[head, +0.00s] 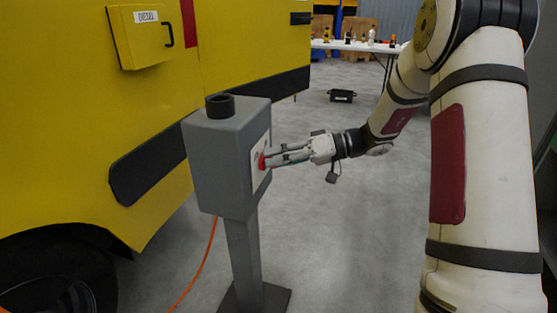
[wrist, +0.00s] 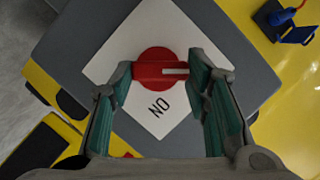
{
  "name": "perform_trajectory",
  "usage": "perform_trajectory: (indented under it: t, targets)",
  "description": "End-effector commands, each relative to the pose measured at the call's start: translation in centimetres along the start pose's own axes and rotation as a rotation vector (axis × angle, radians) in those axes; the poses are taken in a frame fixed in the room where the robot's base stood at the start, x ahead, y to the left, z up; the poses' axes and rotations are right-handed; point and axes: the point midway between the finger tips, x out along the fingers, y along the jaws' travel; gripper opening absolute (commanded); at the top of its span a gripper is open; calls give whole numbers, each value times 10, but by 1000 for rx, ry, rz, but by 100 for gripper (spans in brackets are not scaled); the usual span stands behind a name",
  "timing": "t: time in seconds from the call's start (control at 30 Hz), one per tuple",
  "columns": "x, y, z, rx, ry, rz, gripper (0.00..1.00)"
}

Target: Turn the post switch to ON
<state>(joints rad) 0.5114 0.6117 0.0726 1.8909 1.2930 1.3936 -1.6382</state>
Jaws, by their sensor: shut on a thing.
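The post switch is a grey box (head: 225,160) on a grey post beside the yellow vehicle. A white plate (wrist: 125,55) on the box's right face carries a red knob (wrist: 155,58); in the head view the knob (head: 261,161) shows as a small red patch. In the wrist view the knob's white pointer line is level, toward the right finger, and the dark ON lettering (wrist: 160,105) sits below the knob, tilted. My gripper (head: 268,158) reaches in from the right. Its two fingers are shut on the knob, one on each side.
The yellow vehicle (head: 60,90) stands close behind and left of the box, with a yellow DIESEL box (head: 140,35). An orange cable (head: 198,270) hangs behind the post. A white table (head: 350,45) and black case (head: 341,96) are farther back. The floor right of the post is clear.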

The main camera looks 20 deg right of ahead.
Motion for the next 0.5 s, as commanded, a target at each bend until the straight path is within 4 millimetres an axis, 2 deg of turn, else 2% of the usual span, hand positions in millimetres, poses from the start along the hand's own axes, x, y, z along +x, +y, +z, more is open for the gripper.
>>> perform_trajectory:
  t: [0.27, 0.5]
  targets:
    - [-1, 2, 0, 139, 1, -58, 15]
    - [0, 4, 0, 342, 1, -141, 15]
